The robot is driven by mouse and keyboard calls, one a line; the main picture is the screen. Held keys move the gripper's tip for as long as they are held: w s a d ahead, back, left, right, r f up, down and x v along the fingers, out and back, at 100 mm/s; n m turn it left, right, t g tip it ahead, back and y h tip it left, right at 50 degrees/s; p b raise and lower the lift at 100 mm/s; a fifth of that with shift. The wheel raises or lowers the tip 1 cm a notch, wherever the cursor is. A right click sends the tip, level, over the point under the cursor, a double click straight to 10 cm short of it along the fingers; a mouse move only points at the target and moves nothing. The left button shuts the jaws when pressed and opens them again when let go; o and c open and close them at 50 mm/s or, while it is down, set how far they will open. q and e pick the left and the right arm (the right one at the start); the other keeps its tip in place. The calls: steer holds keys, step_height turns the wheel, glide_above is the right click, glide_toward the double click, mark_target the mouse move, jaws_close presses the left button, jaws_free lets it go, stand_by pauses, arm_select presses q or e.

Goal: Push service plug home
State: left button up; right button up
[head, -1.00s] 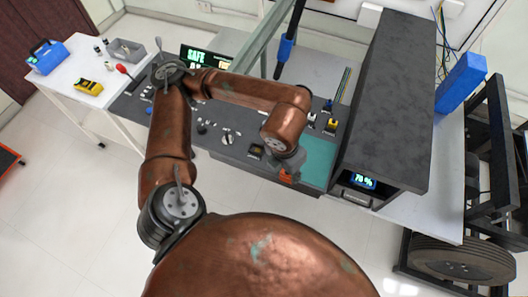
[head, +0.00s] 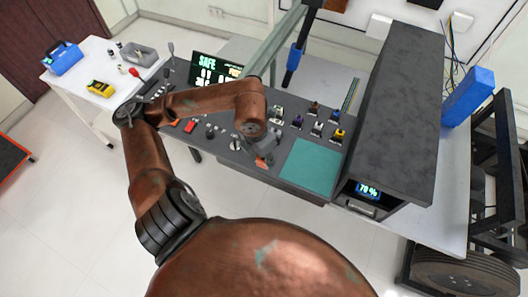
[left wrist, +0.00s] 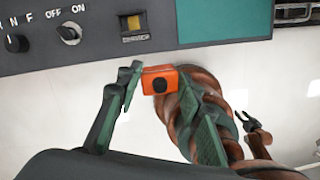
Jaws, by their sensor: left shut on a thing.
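My left gripper (head: 258,150) is shut on an orange plug with a dark round spot (left wrist: 160,80), which also shows in the head view (head: 264,161). In the left wrist view, one green-grey finger (left wrist: 122,95) is at the plug's left and another at its right. The plug appears just off the front edge of the dark control panel (head: 205,130). A square yellow-and-black fitting (left wrist: 135,26) is on the panel beyond the plug in the wrist view. I cannot tell whether this is its socket.
A teal mat (head: 312,167) lies right of the plug. Coloured connectors (head: 318,128) stand behind it. A dark cabinet reading 70 % (head: 395,110) stands at right. A knob marked ON and OFF (left wrist: 69,33) is left of the fitting. A SAFE display (head: 214,70) is behind.

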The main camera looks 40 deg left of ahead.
arm_select(q)
steer(key=w+a+f, duration=0.1)
steer(key=w+f, duration=0.1)
steer(key=w+a+f, duration=0.4)
steer(key=f, duration=0.1)
steer(key=shift+w+a+f+b, duration=0.1)
steer(key=shift+w+a+b, duration=0.1)
steer(key=shift+w+b, duration=0.1)
steer(key=f, duration=0.3)
steer(key=shift+w+a+f, duration=0.2)
steer(key=shift+f, duration=0.1)
steer(key=shift+f, duration=0.1)
steer(key=o, duration=1.2)
steer(key=shift+c, duration=0.2)
